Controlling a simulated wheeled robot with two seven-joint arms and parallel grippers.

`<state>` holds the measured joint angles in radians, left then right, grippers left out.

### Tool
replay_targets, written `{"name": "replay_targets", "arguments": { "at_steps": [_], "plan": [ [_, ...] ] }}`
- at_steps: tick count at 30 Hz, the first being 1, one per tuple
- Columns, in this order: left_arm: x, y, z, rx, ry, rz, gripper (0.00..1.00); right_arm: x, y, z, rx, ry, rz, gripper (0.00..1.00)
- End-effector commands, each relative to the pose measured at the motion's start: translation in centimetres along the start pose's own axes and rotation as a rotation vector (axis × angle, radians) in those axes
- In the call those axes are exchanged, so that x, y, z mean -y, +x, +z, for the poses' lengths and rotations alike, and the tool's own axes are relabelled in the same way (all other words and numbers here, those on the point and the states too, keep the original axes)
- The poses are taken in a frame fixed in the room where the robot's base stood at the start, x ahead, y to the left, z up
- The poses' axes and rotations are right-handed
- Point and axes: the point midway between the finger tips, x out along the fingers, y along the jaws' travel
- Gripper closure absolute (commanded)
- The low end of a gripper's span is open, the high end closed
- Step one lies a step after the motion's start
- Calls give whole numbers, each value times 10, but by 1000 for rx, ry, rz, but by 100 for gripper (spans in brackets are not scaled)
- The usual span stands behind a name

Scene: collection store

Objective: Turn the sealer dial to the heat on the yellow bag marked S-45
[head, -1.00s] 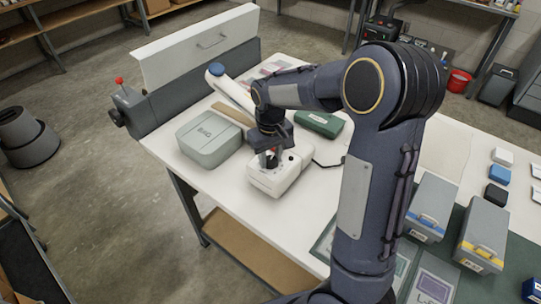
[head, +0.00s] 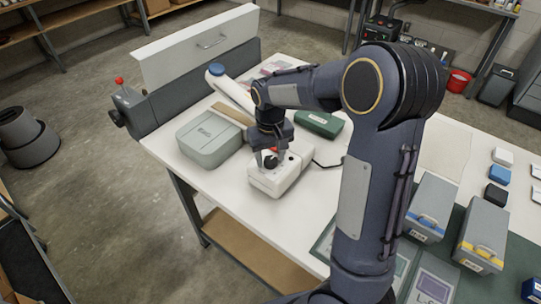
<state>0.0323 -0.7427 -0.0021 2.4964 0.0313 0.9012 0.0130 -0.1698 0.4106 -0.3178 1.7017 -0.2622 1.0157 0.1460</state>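The sealer (head: 287,182) is a white box on the white table, with a long pale arm that ends in a blue knob (head: 216,69). Its dark dial (head: 270,163) is on the top face, partly hidden by my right gripper (head: 270,156). That gripper points down, with its fingertips at the dial. The fingers are too small here to tell whether they grip it. I cannot read the dial's setting. No yellow bag marked S-45 can be made out. My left gripper is not in view.
A grey-green box (head: 209,138) stands left of the sealer and a dark green case (head: 319,124) behind it. A grey machine (head: 190,88) with a white panel is at the back left. Grey bins (head: 431,205) with coloured trim stand at the right.

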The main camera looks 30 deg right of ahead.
Motion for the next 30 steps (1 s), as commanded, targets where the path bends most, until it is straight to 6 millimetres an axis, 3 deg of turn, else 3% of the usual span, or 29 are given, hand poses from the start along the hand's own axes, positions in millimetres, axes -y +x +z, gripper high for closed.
{"name": "replay_targets", "arguments": {
  "at_steps": [11, 24, 30],
  "plan": [
    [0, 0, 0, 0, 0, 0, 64, 0, -2, 0, 2, -1, 0, 45],
    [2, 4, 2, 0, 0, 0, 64, 0, -68, 0, 0, 0, 0, 45],
    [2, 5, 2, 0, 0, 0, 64, 0, -78, 0, 3, -1, 0, 45]
  ]
}}
